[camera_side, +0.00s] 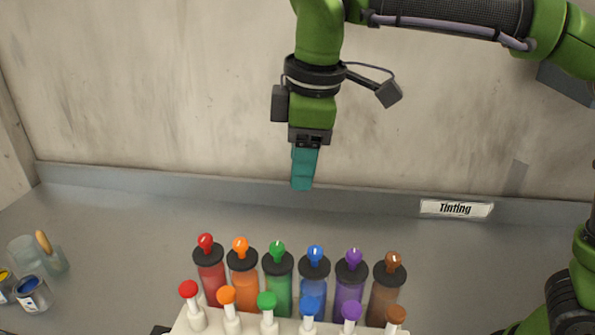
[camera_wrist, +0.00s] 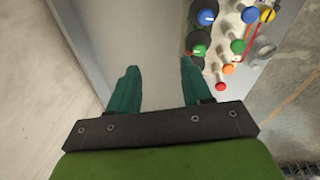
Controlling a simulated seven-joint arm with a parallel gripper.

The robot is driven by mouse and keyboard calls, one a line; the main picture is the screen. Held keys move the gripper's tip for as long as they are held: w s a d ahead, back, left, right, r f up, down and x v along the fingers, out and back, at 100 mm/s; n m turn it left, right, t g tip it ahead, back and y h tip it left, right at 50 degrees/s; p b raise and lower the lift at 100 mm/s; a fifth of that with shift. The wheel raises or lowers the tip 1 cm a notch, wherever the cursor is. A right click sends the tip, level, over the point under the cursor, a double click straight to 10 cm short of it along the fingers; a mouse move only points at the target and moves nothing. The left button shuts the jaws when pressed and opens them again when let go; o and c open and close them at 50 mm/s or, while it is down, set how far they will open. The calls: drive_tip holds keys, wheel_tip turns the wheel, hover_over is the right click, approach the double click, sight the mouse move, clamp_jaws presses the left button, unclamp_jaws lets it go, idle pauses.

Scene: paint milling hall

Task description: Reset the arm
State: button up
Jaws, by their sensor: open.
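My gripper (camera_side: 302,188) hangs from the green arm, pointing down, above the back part of the grey worktop (camera_side: 130,230) and in front of the wall. In the wrist view its two teal fingers (camera_wrist: 158,75) stand apart with nothing between them. In the side view the fingers overlap, so the gap does not show. The gripper is above and behind the row of colored bottles and touches nothing that I can see.
Red (camera_side: 210,270), orange (camera_side: 243,275), green (camera_side: 278,280), blue (camera_side: 313,285), purple (camera_side: 349,285) and brown (camera_side: 385,295) bottles stand behind a pale rack (camera_side: 250,326) of colored-knob pieces. Glass jars (camera_side: 25,252) and paint cans (camera_side: 33,294) stand left. A "Tinting" sign (camera_side: 456,209) is at the back.

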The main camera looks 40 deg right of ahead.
drive_tip(key=s+d+f+m+t, duration=0.1)
drive_tip(key=s+d+f+m, duration=0.2)
drive_tip(key=d+m, duration=0.2)
drive_tip(key=s+d+f+m+t+y, duration=0.1)
drive_tip(key=s+d+f+m+t, duration=0.1)
drive_tip(key=d, duration=0.5)
drive_tip(key=s+d+f+m+t+y, duration=0.1)
drive_tip(key=s+d+f+m+t, duration=0.1)
drive_tip(key=s+d+f+m, duration=0.2)
drive_tip(key=s+d+m, duration=0.2)
drive_tip(key=m, duration=0.1)
drive_tip(key=shift+d+f+m, duration=0.15)
drive_tip(key=shift+f+m, duration=0.05)
drive_tip(key=shift+m, duration=0.2)
drive_tip(key=shift+s, duration=0.1)
